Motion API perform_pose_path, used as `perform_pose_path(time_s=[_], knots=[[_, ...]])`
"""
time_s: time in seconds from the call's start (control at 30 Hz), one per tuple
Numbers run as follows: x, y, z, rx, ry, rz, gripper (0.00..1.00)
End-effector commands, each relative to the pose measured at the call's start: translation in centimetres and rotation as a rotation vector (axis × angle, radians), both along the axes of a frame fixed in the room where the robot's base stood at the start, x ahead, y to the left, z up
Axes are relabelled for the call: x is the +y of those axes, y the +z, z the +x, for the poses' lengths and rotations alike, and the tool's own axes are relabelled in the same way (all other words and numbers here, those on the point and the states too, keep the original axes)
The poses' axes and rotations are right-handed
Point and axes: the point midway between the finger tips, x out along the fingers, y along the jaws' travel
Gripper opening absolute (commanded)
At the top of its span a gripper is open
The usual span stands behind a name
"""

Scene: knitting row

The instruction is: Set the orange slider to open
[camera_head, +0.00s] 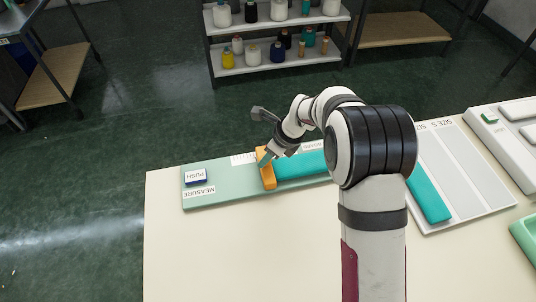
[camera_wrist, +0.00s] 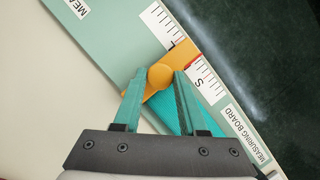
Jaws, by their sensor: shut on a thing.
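The orange slider (camera_head: 266,170) sits across the green measuring board (camera_head: 222,176), at the left end of a teal strip (camera_head: 298,166). In the wrist view the slider (camera_wrist: 160,76) has a round knob and lies by the board's scale, between the marks L and S. My gripper (camera_wrist: 158,84) is shut on the slider's knob, with one teal finger on each side. In the head view my gripper (camera_head: 268,158) is at the slider and partly hides it. The teal strip also shows under the fingers in the wrist view (camera_wrist: 163,112).
A blue PUSH button (camera_head: 196,177) is at the board's left end. A white sorting tray (camera_head: 462,170) marked SIZE S, holding a teal piece (camera_head: 428,198), lies to the right. A light grey device (camera_head: 510,135) and a green tray (camera_head: 526,236) are farther right. The front left table is clear.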

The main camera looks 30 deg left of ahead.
Motion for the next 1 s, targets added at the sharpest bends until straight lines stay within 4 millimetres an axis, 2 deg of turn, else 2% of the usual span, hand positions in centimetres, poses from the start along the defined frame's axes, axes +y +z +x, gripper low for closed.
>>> perform_pose_path(time_s=[0.73, 0.87, 1.0], knots=[[0.1, 0.0, -0.2, 0.002, 0.0, 0.0, 0.0], [1.5, 0.0, -1.6, 0.003, 0.004, -0.001, 0.0], [4.1, 0.0, -4.2, 0.003, 0.004, -0.001, 0.0]])
